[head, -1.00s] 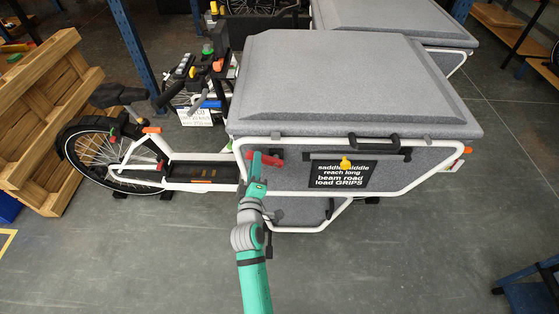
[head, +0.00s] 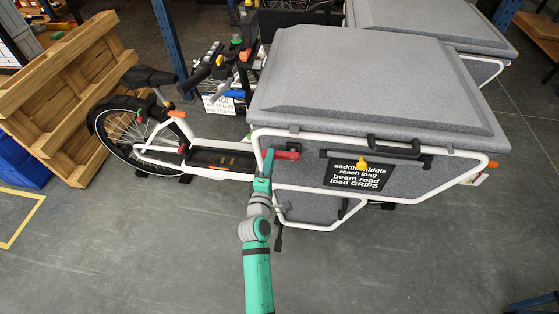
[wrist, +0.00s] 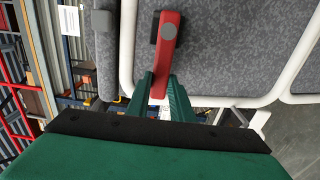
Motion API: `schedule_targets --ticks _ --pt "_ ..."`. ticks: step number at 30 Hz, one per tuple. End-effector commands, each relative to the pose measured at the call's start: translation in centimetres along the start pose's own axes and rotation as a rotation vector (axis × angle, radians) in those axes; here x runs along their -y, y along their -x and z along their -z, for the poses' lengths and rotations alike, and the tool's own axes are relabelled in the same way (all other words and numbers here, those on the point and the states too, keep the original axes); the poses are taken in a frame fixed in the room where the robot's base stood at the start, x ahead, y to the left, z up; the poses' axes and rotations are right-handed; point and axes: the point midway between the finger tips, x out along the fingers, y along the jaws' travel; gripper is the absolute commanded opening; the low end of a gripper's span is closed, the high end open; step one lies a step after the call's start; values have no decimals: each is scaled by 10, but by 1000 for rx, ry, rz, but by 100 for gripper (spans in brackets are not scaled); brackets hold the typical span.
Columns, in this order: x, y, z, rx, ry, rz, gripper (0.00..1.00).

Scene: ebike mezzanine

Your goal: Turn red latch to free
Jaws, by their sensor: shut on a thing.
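The red latch (head: 287,155) is a short bar on the grey side panel of the cargo bike's box, near its left end under the lid. In the head view it lies roughly level. It also shows in the wrist view (wrist: 168,42), with a round grey pivot at one end. My gripper (head: 267,160) is at the left end of the latch. In the wrist view my green fingers (wrist: 162,97) are on either side of the latch's free end and shut on it. The fingertips partly hide that end.
The grey box lid (head: 375,75) overhangs above the latch. A white tube frame (head: 300,190) runs around the panel. A black handle (head: 395,148), a yellow knob (head: 362,163) and a black sign (head: 357,177) are to the right. A wooden pallet (head: 60,90) stands at left. The front floor is clear.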

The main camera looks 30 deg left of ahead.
Motion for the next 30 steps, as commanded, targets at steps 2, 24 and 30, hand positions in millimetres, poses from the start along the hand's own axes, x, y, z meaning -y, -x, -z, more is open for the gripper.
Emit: schedule_targets --ticks 2,24,30 --pt "0 -2 0 1 6 1 0" --pt "0 1 1 -1 5 1 39" --pt "1 21 2 -3 4 2 39"
